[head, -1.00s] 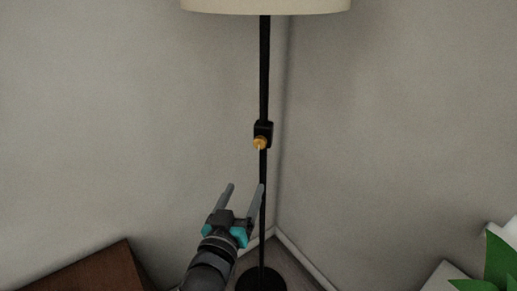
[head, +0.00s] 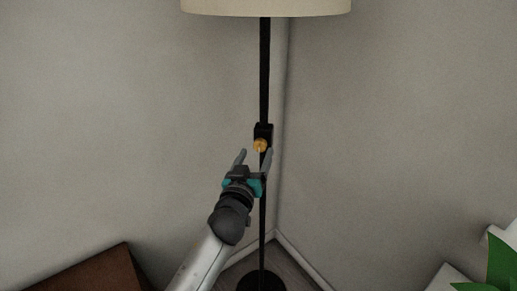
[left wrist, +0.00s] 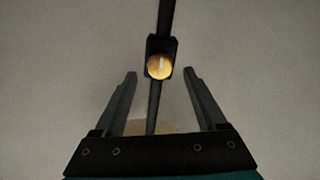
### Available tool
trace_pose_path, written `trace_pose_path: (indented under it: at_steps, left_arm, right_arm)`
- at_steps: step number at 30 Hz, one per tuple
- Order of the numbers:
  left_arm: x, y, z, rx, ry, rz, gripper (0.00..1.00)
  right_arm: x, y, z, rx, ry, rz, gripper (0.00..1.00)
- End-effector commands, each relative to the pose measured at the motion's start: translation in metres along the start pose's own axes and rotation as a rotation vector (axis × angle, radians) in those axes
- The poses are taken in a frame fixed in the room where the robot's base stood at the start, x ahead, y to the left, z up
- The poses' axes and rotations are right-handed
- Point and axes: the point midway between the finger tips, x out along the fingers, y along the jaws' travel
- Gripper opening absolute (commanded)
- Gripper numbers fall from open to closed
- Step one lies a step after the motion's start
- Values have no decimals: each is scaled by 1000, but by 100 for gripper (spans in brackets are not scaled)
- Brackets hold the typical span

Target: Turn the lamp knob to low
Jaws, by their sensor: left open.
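The floor lamp has a thin black pole (head: 264,75), a cream shade (head: 265,6) and a round black base (head: 262,281). A yellow-gold knob (head: 260,146) sits on a black block on the pole; it also shows in the left wrist view (left wrist: 159,66), face on. My left gripper (head: 254,152) is open, its two fingers pointing up on either side of the knob in the head view. In the left wrist view the knob lies beyond the fingertips (left wrist: 160,72), roughly centred between them, with no contact visible. My right gripper is not in view.
Two grey walls meet in a corner (head: 283,120) behind the lamp. A brown wooden piece (head: 90,272) stands at the lower left. A green plant (head: 497,268) and white items are at the lower right.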

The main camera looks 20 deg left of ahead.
Motion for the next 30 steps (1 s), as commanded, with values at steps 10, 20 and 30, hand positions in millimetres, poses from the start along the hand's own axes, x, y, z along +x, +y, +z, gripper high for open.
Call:
trace_pose_path:
  at_steps: [10, 20, 30]
  left_arm:
    - [34, 0, 0, 0, 0, 0, 74]
    - [36, 0, 0, 0, 0, 0, 74]
    - [36, 0, 0, 0, 0, 0, 39]
  right_arm:
    - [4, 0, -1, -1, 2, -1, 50]
    - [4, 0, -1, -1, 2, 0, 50]
    - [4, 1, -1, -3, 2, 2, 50]
